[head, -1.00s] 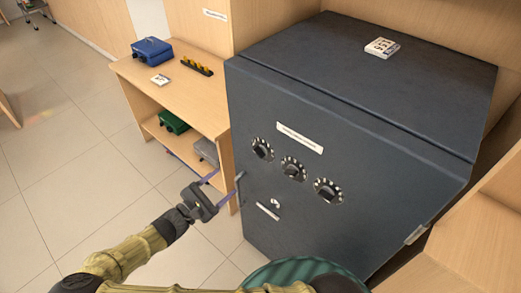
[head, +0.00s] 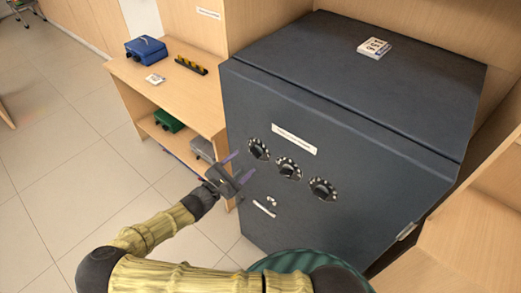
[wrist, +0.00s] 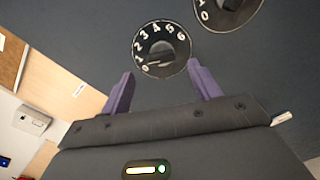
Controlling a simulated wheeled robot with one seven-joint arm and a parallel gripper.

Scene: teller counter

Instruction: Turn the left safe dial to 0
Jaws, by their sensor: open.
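The dark grey safe (head: 330,130) has a row of three black dials on its front. The left dial (head: 258,149) also shows in the wrist view (wrist: 161,48), with white numbers around its black knob. The knob's exact reading is hard to tell. My gripper (head: 241,167) is open and empty in front of the safe, just below and left of the left dial. In the wrist view its purple fingers (wrist: 160,75) are spread either side of the dial's lower edge, short of the knob.
The middle dial (head: 289,168) and right dial (head: 323,189) sit close by, with a small handle (head: 265,208) below. A wooden shelf unit (head: 190,98) with a blue cash box (head: 146,50) stands at left. Books (head: 374,47) lie on the safe.

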